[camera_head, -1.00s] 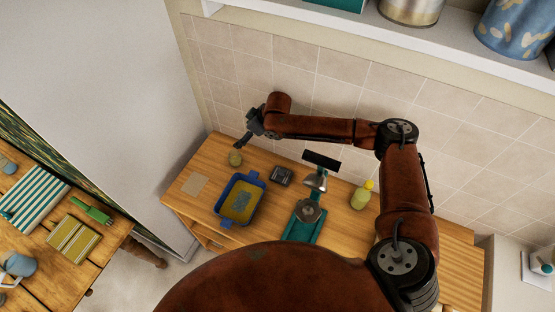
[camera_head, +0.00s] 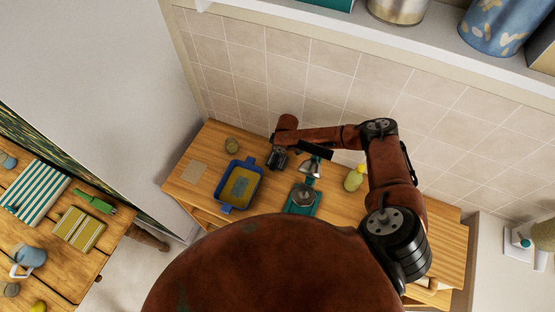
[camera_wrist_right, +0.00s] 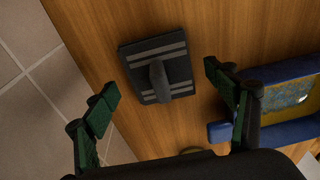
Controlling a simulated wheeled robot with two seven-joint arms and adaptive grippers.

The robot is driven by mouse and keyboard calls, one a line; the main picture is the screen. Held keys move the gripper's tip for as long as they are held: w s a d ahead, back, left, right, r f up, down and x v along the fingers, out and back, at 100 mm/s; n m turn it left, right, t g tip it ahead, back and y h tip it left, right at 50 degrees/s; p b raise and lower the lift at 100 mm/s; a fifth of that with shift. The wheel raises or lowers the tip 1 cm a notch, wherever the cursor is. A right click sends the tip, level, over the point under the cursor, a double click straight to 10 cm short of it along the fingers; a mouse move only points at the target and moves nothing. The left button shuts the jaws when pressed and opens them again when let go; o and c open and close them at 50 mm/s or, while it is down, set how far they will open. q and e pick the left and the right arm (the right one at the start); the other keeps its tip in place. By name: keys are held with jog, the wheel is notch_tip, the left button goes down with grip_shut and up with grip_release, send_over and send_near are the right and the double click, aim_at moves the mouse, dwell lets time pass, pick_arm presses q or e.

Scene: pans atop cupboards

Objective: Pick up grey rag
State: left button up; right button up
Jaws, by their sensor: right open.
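In the head view my right gripper (camera_head: 277,160) is over the rag's place and hides most or all of the rag. My left gripper is not in view.
A blue tray (camera_head: 256,181) stands left of the gripper, a green scale-like stand (camera_head: 315,207) and a yellow-green bottle (camera_head: 354,178) to the right. A small round jar (camera_head: 232,145) and a beige square (camera_head: 194,172) are at the left. The tiled wall (camera_head: 300,75) rises behind.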

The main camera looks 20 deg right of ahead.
jog(key=shift+f, duration=0.25)
jog(key=shift+c, duration=0.4)
jog(key=c, duration=1.1)
